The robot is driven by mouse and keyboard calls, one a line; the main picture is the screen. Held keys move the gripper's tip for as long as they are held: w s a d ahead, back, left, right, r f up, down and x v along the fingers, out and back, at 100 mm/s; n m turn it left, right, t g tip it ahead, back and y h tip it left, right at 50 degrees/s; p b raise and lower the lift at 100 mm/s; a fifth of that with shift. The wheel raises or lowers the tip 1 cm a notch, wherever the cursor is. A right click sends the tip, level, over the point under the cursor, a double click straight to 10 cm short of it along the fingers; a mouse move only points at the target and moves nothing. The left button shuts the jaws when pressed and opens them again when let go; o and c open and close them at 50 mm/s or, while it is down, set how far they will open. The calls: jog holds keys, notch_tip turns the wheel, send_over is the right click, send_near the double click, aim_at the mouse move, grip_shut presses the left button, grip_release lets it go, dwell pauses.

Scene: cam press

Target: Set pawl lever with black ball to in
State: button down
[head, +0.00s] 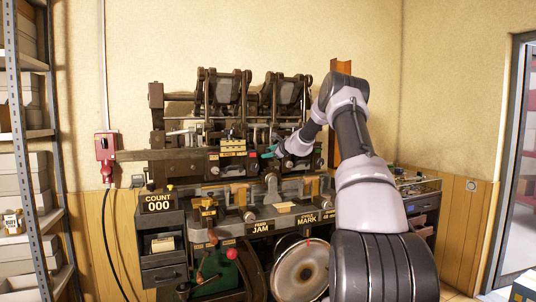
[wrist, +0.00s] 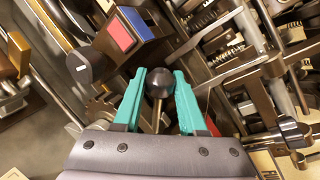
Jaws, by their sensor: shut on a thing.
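The pawl lever's black ball (wrist: 159,82) shows in the wrist view on a thin metal stem. My gripper (wrist: 160,88) has teal fingers, one on each side of the ball, and is shut on it. In the head view my gripper (head: 268,154) reaches the upper front of the dark press (head: 180,162), just right of its middle. The ball is too small to make out in the head view. No "in" marking for the lever is readable in either view.
A dark knob (wrist: 84,66) and a red and blue block (wrist: 122,32) lie close left of the fingers. Rods and a black-ended lever (wrist: 290,132) crowd the right. Below, the press has a large wheel (head: 300,270) and a COUNT box (head: 158,202).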

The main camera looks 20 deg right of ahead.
jog(key=shift+f, duration=0.1)
jog(key=shift+c, duration=2.4)
grip_release()
jog(key=shift+s, duration=0.1)
jog(key=v, duration=1)
jog(key=shift+s, duration=0.3)
jog(key=shift+d, duration=0.1)
